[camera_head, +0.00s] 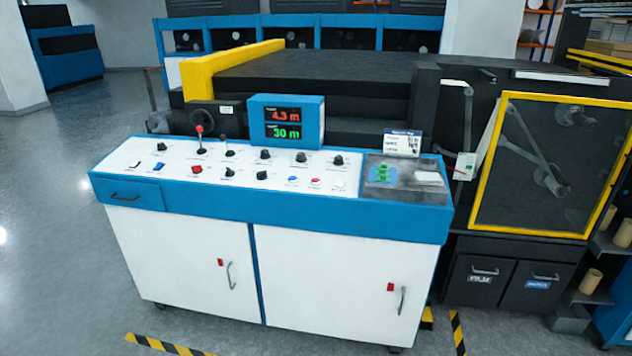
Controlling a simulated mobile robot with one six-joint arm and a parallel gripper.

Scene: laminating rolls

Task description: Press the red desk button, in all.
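A blue-and-white control desk (330,225) stands in the middle of the head view. On its white top, left of centre, is a bright red button (196,169), with a blue switch (158,168) to its left. A smaller red control (315,182) sits further right on the same panel, between a blue control (292,178) and a pale one (339,183). Whether either red control is pressed cannot be told at this size. My gripper is not in this view.
A red-knobbed lever (200,138) and several black knobs rise from the desk. A display (287,121) reads 4.3 m and 30 m. A grey tray (405,180) occupies the right end. The floor in front is clear, with striped tape (165,345).

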